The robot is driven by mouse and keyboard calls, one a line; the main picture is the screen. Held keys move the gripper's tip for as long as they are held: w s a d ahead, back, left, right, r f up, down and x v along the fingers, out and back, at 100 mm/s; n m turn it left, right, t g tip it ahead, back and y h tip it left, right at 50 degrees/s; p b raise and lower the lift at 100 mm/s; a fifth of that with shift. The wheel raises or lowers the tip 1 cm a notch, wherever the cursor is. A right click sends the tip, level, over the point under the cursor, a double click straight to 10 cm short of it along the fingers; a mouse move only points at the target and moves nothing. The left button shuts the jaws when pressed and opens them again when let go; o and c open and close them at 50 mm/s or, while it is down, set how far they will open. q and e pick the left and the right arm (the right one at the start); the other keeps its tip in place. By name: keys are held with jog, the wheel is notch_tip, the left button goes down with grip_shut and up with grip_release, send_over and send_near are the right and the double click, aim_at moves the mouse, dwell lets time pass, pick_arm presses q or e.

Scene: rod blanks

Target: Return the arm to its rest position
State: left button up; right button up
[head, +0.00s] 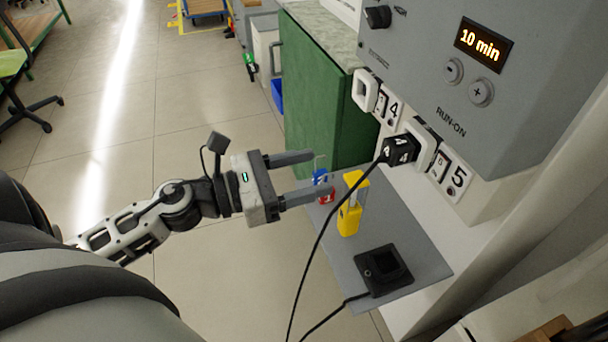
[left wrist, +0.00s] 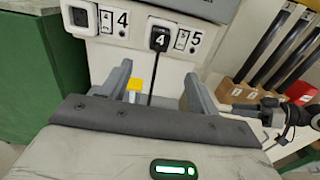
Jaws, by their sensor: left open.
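My left gripper (head: 322,174) is open and empty, held level at the left of the grey shelf with its fingers pointing at the wall unit. Its two fingers also frame the left wrist view (left wrist: 158,88). A black plug marked 4 (head: 402,150) sits at the socket beside the 5 label, apart from the fingers; it also shows in the left wrist view (left wrist: 160,39). Its black cable hangs down past the shelf. What seems to be part of my right arm (left wrist: 285,118) shows at the right of the left wrist view; its finger opening is unclear.
The grey shelf (head: 425,258) holds a yellow block (head: 350,208), blue and red pieces (head: 323,186) and a black box (head: 382,270). The socket by label 4 (head: 365,90) looks empty. A green cabinet (head: 325,105) stands behind.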

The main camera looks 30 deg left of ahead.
jog(key=shift+r, duration=0.1)
dwell(0.4)
pick_arm(q)
jog(key=s+d+f+m+g+y+p, duration=0.1)
jog(key=s+d+f+m+y+p, duration=0.2)
jog(key=m, duration=1.2)
jog(key=s+d+f+m+g+y+p, duration=0.2)
jog(key=f+m, duration=0.7)
jog(key=m, duration=0.6)
jog(key=s+d+y+p, duration=0.1)
jog(key=s+d+y, duration=0.1)
jog(key=d, duration=0.1)
jog(key=shift+s+f+g+y, duration=0.15)
jog(key=shift+f+g+y, duration=0.15)
jog(key=shift+f, duration=0.1)
pick_arm(e)
jog(key=shift+d+r+g, duration=0.25)
jog(key=shift+r+g, duration=0.05)
jog(key=shift+r, duration=0.65)
